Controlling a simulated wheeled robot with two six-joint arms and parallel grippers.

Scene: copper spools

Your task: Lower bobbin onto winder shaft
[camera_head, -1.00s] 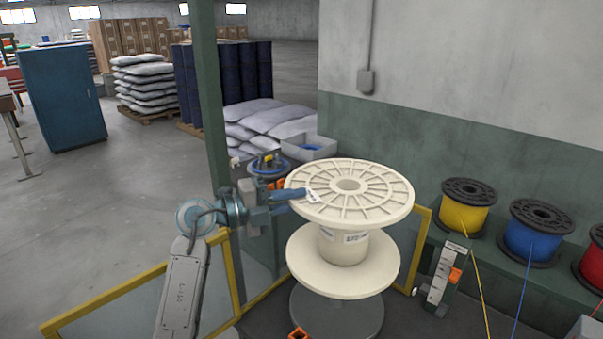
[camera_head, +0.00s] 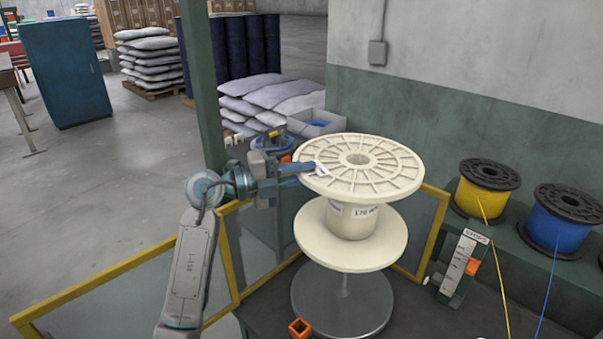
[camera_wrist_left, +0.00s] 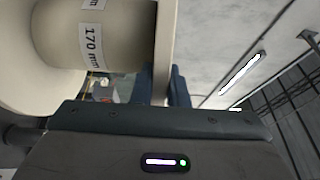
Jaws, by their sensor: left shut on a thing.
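A cream bobbin (camera_head: 350,222) with a spoked top flange and a "170" label hangs upright. My left gripper (camera_head: 314,168) is shut on the left rim of its top flange. In the left wrist view the bobbin's labelled core (camera_wrist_left: 120,25) is close up, with the flange between my fingers. Below the bobbin is the winder's grey round plate (camera_head: 318,306). Part of the thin winder shaft (camera_head: 344,284) shows in the gap between the lower flange and the plate. I cannot tell whether the shaft's tip is inside the bore. My right gripper is not in view.
Yellow-framed guard panels (camera_head: 222,262) stand left of and behind the winder. A yellow spool (camera_head: 482,195) and a blue spool (camera_head: 560,225) sit on a green bench at right. A marked gauge block (camera_head: 464,266) and an orange square piece (camera_head: 300,328) are nearby.

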